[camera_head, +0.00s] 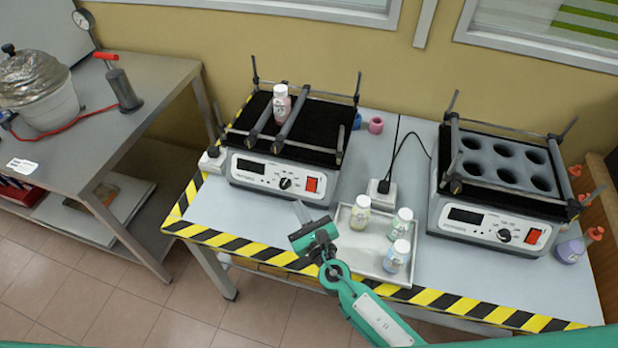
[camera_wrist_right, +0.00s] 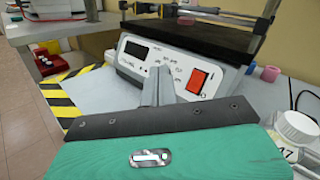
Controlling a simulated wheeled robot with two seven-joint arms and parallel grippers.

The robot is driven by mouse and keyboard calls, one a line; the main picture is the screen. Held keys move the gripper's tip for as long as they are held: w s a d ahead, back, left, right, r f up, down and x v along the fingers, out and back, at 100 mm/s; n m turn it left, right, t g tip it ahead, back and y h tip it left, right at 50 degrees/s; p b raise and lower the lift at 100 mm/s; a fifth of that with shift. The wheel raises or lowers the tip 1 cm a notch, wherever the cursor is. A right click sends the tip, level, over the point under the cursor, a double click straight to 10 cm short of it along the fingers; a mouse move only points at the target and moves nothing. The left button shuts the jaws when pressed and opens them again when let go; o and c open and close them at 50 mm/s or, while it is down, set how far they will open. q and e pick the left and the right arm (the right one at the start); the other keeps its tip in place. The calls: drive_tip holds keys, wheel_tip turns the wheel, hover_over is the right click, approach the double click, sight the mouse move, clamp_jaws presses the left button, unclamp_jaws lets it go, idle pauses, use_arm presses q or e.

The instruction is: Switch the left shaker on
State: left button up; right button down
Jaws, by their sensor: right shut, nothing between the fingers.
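The left shaker (camera_head: 262,174) stands on the grey table, with a black platform and a white front panel. Its panel has a dark display, a knob (camera_head: 286,184) and a red switch (camera_head: 312,185). A bottle with a pink body and white cap (camera_head: 281,103) stands between the bars on its platform. In the right wrist view the red switch (camera_wrist_right: 198,80) is just right of my fingertips. My right gripper (camera_head: 300,208) is shut and empty, in front of and below the panel, apart from the switch as far as I can tell. My left gripper is not in view.
The right shaker (camera_head: 492,228) holds a rack with several holes. A metal tray (camera_head: 344,255) with three bottles lies close to the right of my gripper. A white power plug block (camera_head: 382,194) stands between the shakers. Striped tape (camera_head: 450,300) marks the table's edge.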

sight(310, 191)
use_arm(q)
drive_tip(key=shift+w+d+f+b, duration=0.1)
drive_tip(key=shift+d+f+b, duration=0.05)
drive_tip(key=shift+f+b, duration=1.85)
use_arm(e)
drive_tip(key=shift+w+d+f, duration=0.45)
drive_tip(key=shift+w+f, duration=0.05)
drive_tip(key=shift+w, duration=0.8)
drive_tip(key=shift+w+d+f, duration=0.4)
drive_tip(key=shift+w+f, duration=0.15)
drive_tip(key=shift+w, duration=0.8)
drive_tip(key=shift+w+d+f, duration=0.45)
drive_tip(key=shift+w+f, duration=0.05)
drive_tip(key=shift+w, duration=0.8)
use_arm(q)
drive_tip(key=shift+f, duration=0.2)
use_arm(e)
drive_tip(key=shift+w+d+f, duration=0.1)
drive_tip(key=shift+w+f, duration=0.1)
drive_tip(key=shift+w, duration=0.15)
